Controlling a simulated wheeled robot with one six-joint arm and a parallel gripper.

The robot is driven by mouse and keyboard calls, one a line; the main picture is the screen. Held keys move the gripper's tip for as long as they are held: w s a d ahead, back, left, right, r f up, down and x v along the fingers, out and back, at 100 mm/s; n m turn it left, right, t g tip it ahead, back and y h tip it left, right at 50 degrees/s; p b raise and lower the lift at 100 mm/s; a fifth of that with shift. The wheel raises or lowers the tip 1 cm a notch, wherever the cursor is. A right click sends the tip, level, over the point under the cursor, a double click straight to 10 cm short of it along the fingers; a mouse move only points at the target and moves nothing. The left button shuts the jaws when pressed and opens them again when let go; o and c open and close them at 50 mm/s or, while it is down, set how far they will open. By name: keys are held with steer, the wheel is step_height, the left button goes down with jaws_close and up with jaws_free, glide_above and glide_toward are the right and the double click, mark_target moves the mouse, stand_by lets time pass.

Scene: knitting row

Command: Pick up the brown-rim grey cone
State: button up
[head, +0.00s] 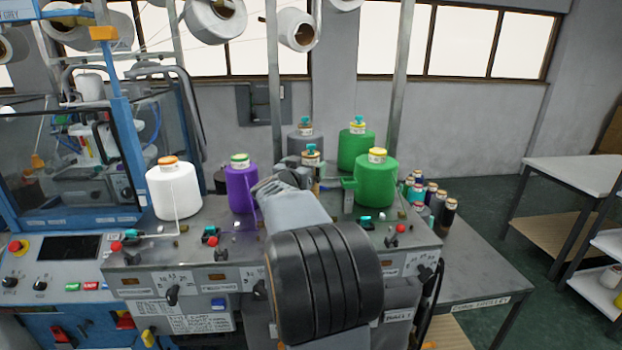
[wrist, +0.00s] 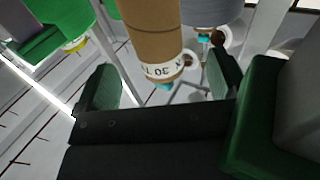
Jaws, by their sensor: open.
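A grey cone (head: 300,143) with a brown rim stands in the back row in the head view, partly hidden by a nearer cone and my arm. In the wrist view a grey cone (wrist: 211,11) shows at the top, beyond my right finger and cut by the frame edge. My gripper (wrist: 165,72) is open. A brown cone or tube (wrist: 152,32) with a white printed band shows ahead of the gap between the fingers, apparently untouched. In the head view my forearm and wrist hide most of the gripper.
Two green cones (head: 376,183) (head: 353,150) stand right of the grey one. A purple cone (head: 240,190) and a white cone (head: 173,190) stand left. Upright metal posts (head: 273,80) rise nearby. Several small spools (head: 437,203) sit on the right table.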

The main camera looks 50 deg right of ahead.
steer(key=shift+p+x, duration=0.45)
steer(key=shift+x, duration=1.75)
steer(key=shift+c, duration=0.4)
steer(key=c, duration=1.1)
steer(key=shift+r, duration=0.1)
steer(key=shift+c, duration=0.2)
step_height(320, 180, up, 18)
steer(key=p, duration=0.5)
step_height(320, 180, up, 14)
